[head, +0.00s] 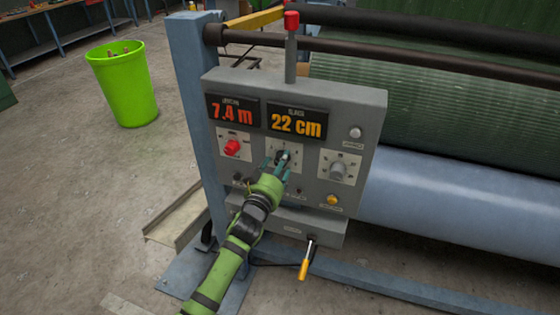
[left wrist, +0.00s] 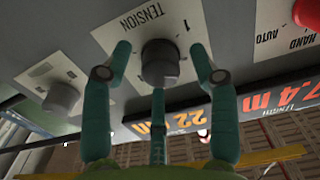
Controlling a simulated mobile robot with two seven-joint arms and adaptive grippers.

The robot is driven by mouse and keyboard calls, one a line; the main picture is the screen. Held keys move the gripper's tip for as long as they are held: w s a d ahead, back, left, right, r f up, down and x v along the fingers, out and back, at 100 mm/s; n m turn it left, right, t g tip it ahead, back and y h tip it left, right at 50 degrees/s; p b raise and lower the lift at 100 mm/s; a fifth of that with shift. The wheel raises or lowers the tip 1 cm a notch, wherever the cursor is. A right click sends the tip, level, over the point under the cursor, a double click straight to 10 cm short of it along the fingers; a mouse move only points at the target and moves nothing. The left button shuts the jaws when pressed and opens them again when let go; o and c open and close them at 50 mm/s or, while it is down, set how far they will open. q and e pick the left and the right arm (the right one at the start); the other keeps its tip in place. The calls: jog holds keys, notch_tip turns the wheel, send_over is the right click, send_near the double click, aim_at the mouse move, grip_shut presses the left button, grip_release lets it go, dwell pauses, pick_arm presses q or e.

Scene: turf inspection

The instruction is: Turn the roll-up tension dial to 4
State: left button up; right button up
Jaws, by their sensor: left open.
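The tension dial (left wrist: 159,64) is a dark grey round knob on a pale plate (left wrist: 133,22) marked TENSION, with a "1" beside it. The setting it points to is not readable. My left gripper (left wrist: 161,52) is open in the left wrist view, with green fingers on either side of the dial and a third finger below it. I cannot tell whether the fingers touch it. In the head view my left gripper (head: 282,160) is at the middle plate of the grey control panel (head: 240,84) and largely hides the dial. My right gripper is not in view.
A red selector knob (head: 232,146) is left of the dial and another grey knob (head: 338,170) right. A yellow-handled lever (head: 304,268) hangs below. A green bin (head: 124,84) stands on open floor at left.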

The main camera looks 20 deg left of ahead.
pick_arm(q)
jog(key=shift+w, duration=0.5)
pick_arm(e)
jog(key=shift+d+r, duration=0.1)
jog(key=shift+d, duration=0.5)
pick_arm(q)
jog(key=c, duration=1.1)
jog(key=shift+c, duration=0.2)
